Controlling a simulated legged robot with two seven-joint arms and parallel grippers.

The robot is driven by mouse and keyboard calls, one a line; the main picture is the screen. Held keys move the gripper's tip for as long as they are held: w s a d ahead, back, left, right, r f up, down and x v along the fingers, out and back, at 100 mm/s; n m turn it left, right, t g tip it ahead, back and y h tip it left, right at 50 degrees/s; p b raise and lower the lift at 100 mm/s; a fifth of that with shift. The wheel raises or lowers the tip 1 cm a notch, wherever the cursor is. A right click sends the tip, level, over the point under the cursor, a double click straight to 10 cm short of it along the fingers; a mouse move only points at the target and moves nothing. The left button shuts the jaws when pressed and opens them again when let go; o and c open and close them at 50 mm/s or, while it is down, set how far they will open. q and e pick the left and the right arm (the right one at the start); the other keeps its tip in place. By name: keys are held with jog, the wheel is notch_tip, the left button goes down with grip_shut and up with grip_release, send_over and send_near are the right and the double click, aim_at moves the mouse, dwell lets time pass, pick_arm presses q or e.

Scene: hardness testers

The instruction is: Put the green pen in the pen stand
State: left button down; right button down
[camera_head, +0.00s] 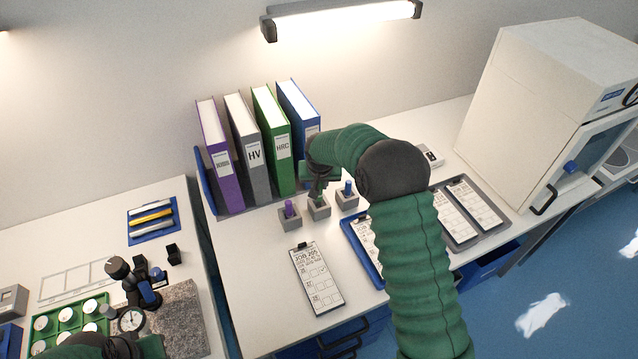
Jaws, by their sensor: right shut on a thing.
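My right gripper (318,188) is pointed down just above the middle small grey pen stand (319,210). It is shut on a slim thing that I take for the green pen; the fingers and arm hide most of it. I cannot tell how far its tip is inside the stand. A purple pen (289,208) stands upright in the left grey block (290,221). A blue pen (348,187) stands upright in the right grey block (347,202). My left gripper (122,346) is partly in view at the bottom left edge, and its fingers do not show clearly.
Purple, grey, green and blue binders (270,140) stand close behind the blocks. A clipboard (317,278) lies in front, and a blue tray (352,245) is partly behind my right arm. A white cabinet (535,100) stands right. A dial gauge (131,319) stands on the left table.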

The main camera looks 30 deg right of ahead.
aim_at(319, 200)
jog(key=shift+f, duration=0.2)
jog(key=shift+f+b, duration=1.6)
jog(key=shift+f, duration=0.65)
jog(key=c, duration=1.2)
grip_release()
jog(key=shift+c, duration=0.2)
jog(key=shift+r, duration=0.15)
jog(key=v, duration=1.6)
jog(key=shift+s+r, duration=0.2)
jog(key=shift+a, duration=0.1)
jog(key=s+a+f+n+y, duration=0.1)
jog(key=s+a+f, duration=0.3)
jog(key=s, duration=0.7)
jog(key=s+a+f+n+g, duration=0.1)
jog(key=s+a+f+n, duration=0.3)
jog(key=s, duration=0.8)
notch_tip(319, 200, down, 2)
jog(key=shift+s+a+f+y, duration=0.1)
jog(key=shift+s+a+y, duration=0.2)
jog(key=shift+a+y, duration=0.1)
